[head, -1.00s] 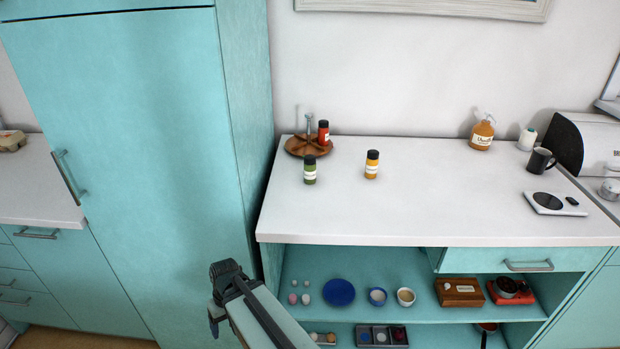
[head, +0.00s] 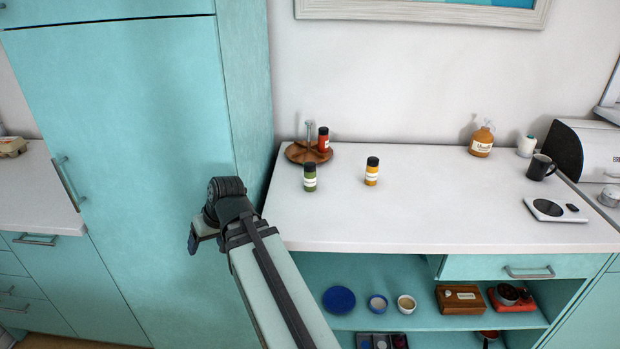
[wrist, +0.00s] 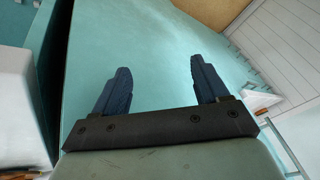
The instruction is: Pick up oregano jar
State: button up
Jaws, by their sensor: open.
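Three small black-capped jars are on or near the white counter's back left: a green jar (head: 310,178), a yellow jar (head: 371,172) and a red jar (head: 323,139). Their labels are too small to read, so I cannot tell for sure which is oregano. The green and yellow jars stand upright on the counter; the red one stands on a wooden turntable (head: 296,153). In the wrist view, my gripper (wrist: 160,84) is open and empty, its fingers wide apart before a teal surface.
A tall teal cabinet (head: 120,130) stands left of the counter (head: 430,215). A syrup-like bottle (head: 481,142), dark mug (head: 540,167) and scale (head: 555,208) are on the right. Shelves below hold a blue plate (head: 339,300) and bowls. The counter's middle is clear.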

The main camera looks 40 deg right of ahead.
jog(key=s+d+r+t+h, duration=0.1)
jog(key=s+d+r, duration=0.1)
jog(key=r, duration=0.7)
jog(key=s+d+r+t, duration=0.1)
jog(key=d+r+t, duration=0.1)
jog(key=r, duration=0.7)
jog(key=s+d+r+t+h, duration=0.1)
jog(key=s+d+r, duration=0.15)
jog(key=r, duration=0.75)
jog(key=m+g+h, duration=0.6)
jog(key=m+h, duration=0.1)
jog(key=m, duration=0.6)
send_over(309, 167)
jog(key=s+a, duration=0.2)
jog(key=a, duration=0.2)
notch_tip(309, 167, down, 14)
jog(key=x, duration=0.7)
jog(key=shift+w+a+f, duration=0.1)
jog(key=shift+a+f, duration=0.1)
jog(key=shift+f, duration=0.2)
jog(key=shift+a+x, duration=0.15)
jog(key=shift+x, duration=1.2)
jog(key=shift+a+x, duration=0.2)
jog(key=shift+x, duration=1.1)
jog(key=shift+w+f, duration=0.15)
jog(key=shift+f, duration=0.05)
jog(key=shift+c, duration=0.4)
